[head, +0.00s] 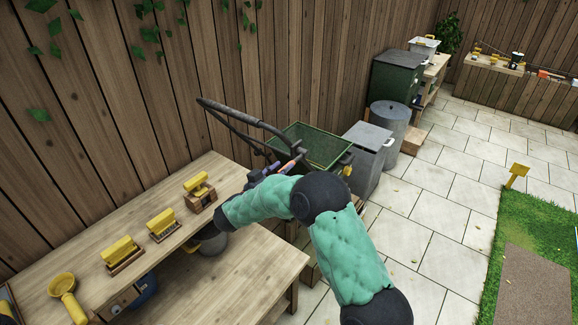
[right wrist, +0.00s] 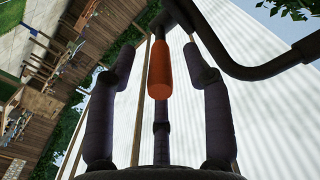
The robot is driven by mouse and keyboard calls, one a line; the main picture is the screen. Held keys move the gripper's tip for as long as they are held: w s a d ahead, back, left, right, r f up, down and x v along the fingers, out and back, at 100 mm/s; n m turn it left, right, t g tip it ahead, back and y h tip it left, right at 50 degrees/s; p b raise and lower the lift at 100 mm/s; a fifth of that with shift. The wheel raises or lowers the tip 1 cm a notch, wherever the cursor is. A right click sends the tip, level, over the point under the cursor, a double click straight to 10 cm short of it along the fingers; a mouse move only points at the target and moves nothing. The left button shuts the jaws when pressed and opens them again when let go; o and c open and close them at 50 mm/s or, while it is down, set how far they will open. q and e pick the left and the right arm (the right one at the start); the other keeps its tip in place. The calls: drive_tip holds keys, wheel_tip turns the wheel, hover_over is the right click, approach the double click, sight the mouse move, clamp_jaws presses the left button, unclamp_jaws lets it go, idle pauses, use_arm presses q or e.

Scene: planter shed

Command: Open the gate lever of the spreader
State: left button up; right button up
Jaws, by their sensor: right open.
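The spreader's green hopper (head: 318,143) stands by the fence beyond the bench, with its dark handlebar (head: 238,117) reaching left. The gate lever has an orange grip (right wrist: 160,70), which also shows as a small orange piece in the head view (head: 296,148). My right gripper (right wrist: 158,48) is open, with the orange grip between its dark fingers and a visible gap on both sides. In the head view my right gripper (head: 278,168) is partly hidden by my green arm. The lever's lower part is hard to make out. My left gripper is out of view.
A wooden bench (head: 235,280) at lower left holds yellow-handled brushes (head: 160,222) and a yellow scoop (head: 63,286). Grey bins (head: 368,150) stand right of the hopper.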

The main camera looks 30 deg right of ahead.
drive_tip(key=shift+x, duration=1.8)
clamp_jaws()
